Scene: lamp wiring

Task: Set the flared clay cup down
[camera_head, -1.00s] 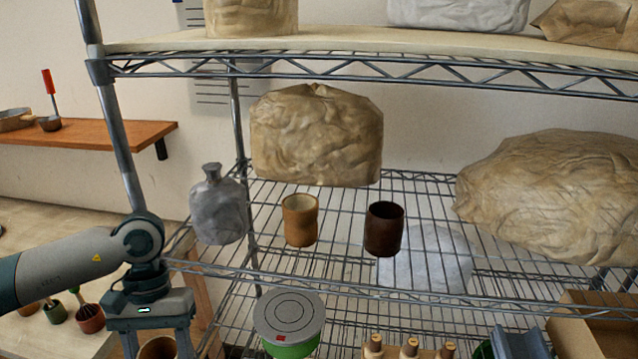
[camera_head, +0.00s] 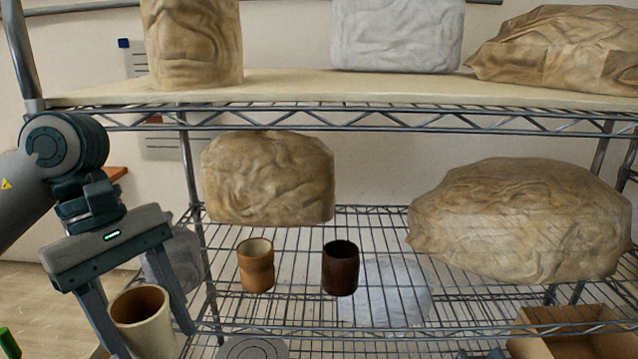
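My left gripper (camera_head: 150,340) is at the lower left, its fingers pointing down on either side of a pale tan flared clay cup (camera_head: 146,330). The cup is held between the fingers, upright with a slight tilt, its reddish-brown inside showing. Its base is cut off by the picture's bottom edge. The cup is in front of the wire shelf, left of two other cups on it: an orange-brown cup (camera_head: 256,267) with a pale inside and a dark brown cup (camera_head: 340,270).
The wire shelf (camera_head: 300,302) has bare mesh around the two cups. A brown wrapped bundle (camera_head: 268,180) is behind them, a larger one (camera_head: 525,225) at right. The upper shelf (camera_head: 300,88) overhangs. A cardboard box (camera_head: 570,340) is lower right.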

